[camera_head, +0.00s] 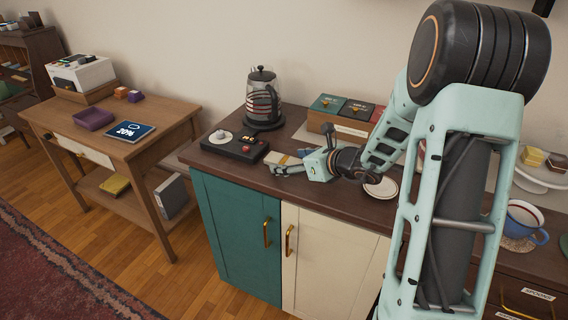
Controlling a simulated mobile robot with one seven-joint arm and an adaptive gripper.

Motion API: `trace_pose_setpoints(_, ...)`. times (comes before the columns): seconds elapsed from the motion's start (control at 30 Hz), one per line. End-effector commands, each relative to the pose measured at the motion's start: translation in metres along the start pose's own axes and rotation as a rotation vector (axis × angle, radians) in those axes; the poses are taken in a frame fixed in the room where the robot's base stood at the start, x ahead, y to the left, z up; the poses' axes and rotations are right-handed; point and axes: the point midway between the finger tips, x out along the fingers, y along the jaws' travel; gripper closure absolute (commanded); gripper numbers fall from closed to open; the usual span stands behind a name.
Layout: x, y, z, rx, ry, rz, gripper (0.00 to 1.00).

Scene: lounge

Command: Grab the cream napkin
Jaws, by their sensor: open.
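A small flat cream-to-tan piece (278,158), which looks like the cream napkin, lies on the dark wooden cabinet top beside the black tray. My gripper (286,163) is low over the counter with its fingers pointing left. It is open, and its fingers are at the right and near side of the cream piece. Part of the piece is hidden by the fingers, and I cannot tell whether they touch it.
A black tray (236,149) with small items sits just left of my gripper. A glass kettle (262,98) stands behind it. A wooden box with teal and black packets (345,107) is at the back. A white saucer (381,188) and a blue mug (527,222) are to the right.

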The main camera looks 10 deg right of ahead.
Motion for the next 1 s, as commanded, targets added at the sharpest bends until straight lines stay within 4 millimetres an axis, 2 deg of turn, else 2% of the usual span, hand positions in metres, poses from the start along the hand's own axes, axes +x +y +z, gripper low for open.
trace_pose_setpoints(0.27, 0.0021, -0.0003, 0.0007, 0.0, -0.001, -0.001, 0.33)
trace_pose_setpoints(0.63, 0.0019, -0.0002, 0.0002, 0.0, 0.0, 0.0, 0.74)
trace_pose_setpoints(1.0, 0.0019, 0.0, -0.0009, 0.001, 0.002, 0.0, 0.77)
